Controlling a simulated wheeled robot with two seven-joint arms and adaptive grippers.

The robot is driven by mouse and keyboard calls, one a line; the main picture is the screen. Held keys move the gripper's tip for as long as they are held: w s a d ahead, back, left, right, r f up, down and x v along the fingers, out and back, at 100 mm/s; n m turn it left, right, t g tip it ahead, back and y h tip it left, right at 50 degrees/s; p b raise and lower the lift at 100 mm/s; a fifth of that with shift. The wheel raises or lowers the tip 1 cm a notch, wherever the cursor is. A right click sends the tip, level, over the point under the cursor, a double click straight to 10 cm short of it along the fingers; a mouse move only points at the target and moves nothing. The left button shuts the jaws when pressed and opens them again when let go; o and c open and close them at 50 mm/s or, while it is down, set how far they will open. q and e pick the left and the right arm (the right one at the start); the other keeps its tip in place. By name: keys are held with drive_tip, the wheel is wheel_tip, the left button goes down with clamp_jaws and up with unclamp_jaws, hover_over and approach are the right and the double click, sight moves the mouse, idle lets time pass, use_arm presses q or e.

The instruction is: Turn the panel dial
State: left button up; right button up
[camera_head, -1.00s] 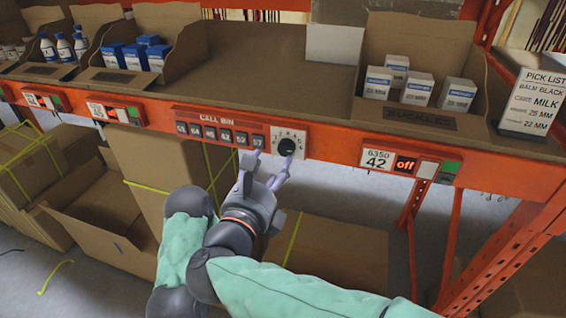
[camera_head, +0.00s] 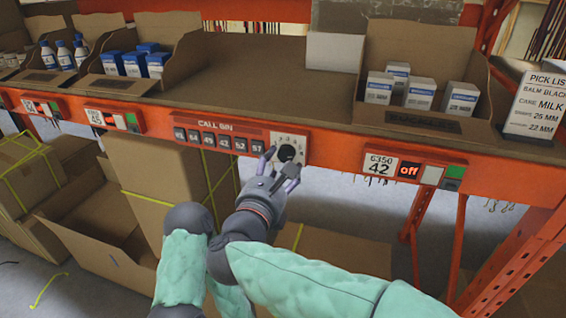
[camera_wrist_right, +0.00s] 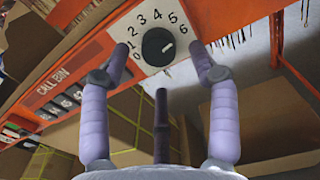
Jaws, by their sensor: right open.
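The black panel dial (camera_head: 287,153) sits on a white numbered plate at the right end of the call bin panel (camera_head: 219,139). My right gripper (camera_head: 281,167) is open just in front of the dial. In the wrist view its fingers (camera_wrist_right: 160,57) stand on either side of the dial, apart from each other, with a third finger low in the middle. I cannot tell whether any finger touches the dial.
An orange beam (camera_head: 336,156) carries the panel and several bin labels, including one reading 42 and off (camera_head: 398,167). Above it a shelf holds boxes and bottles in cardboard bins. A pick list card (camera_head: 533,104) stands at right. Cardboard boxes (camera_head: 156,190) fill the space below.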

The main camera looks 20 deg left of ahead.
sight(286, 154)
drive_tip(key=shift+w, duration=1.35)
drive_tip(key=c, duration=1.1)
drive_tip(key=shift+c, duration=0.2)
drive_tip(key=shift+f, duration=0.2)
